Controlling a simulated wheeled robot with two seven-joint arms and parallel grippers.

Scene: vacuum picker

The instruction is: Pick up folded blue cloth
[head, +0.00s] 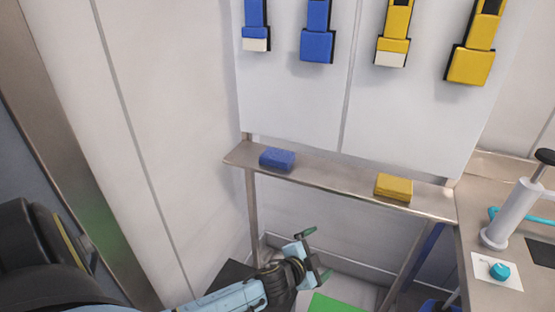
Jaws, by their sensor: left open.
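The folded blue cloth (277,159) lies on the left part of a narrow metal shelf (340,179) in the head view. My left gripper (316,255) is open and empty. In the picture it shows below the shelf, to the lower right of the blue cloth and apart from it. My right gripper is not in view.
A folded yellow cloth (393,187) lies on the shelf's right part. Blue and yellow tools (317,32) hang on the white panel above. At right, a counter holds a white pump-like device (510,212) and a teal knob (499,271). A green surface (334,304) shows low down.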

